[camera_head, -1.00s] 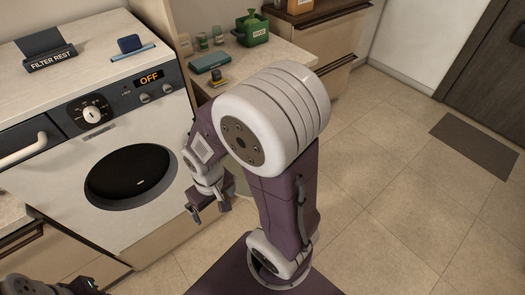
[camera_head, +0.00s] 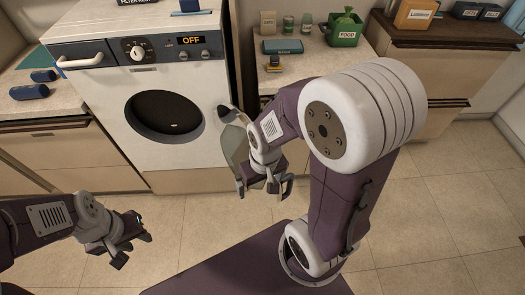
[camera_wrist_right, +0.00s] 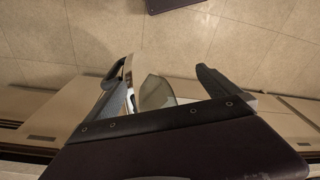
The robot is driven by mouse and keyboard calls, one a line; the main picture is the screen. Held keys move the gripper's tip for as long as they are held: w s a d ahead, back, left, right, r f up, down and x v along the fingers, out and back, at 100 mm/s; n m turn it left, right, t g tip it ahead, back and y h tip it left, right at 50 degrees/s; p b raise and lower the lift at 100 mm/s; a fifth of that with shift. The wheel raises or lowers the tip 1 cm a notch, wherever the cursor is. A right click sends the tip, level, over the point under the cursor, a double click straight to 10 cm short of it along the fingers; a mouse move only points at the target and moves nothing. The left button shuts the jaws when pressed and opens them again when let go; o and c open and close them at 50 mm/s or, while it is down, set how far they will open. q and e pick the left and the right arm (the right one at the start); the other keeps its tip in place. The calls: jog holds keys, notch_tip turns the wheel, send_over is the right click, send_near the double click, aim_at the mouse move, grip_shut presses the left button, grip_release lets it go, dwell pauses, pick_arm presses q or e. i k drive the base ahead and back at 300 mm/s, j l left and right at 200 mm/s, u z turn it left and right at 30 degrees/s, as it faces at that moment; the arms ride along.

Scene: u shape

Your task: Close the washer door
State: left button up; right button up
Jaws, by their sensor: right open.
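The washer (camera_head: 187,92) stands at the back left of centre in the head view, with its round dark opening (camera_head: 166,113) uncovered. Its door (camera_head: 234,146), a glass panel with a rim, stands swung out at the right side of the opening, partly hidden by my right arm. My right gripper (camera_head: 264,189) is open, close to the door in front. In the right wrist view the glass door (camera_wrist_right: 156,92) shows between the spread fingers of my right gripper (camera_wrist_right: 163,72); I cannot tell whether they touch it. My left gripper (camera_head: 134,247) is open and empty at lower left.
A counter (camera_head: 290,78) with a green FOOD container (camera_head: 344,31) and small items stands right of the washer. A counter (camera_head: 58,98) with dark blue cylinders lies left. The tiled floor (camera_head: 455,215) is clear at the right.

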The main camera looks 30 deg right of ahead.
aim_at(231, 122)
jog(key=l+u, duration=0.15)
jog(key=l, duration=0.4)
jog(key=l+u, duration=0.2)
jog(key=l, duration=0.3)
jog(key=k+l+u, duration=0.15)
jog(key=l, duration=0.4)
jog(key=l+u, duration=0.2)
jog(key=l, duration=0.3)
jog(key=l+z, duration=0.2)
jog(key=z, duration=0.15)
jog(key=k+l+z, duration=0.1)
jog(key=l+z, duration=0.15)
jog(key=z, duration=0.15)
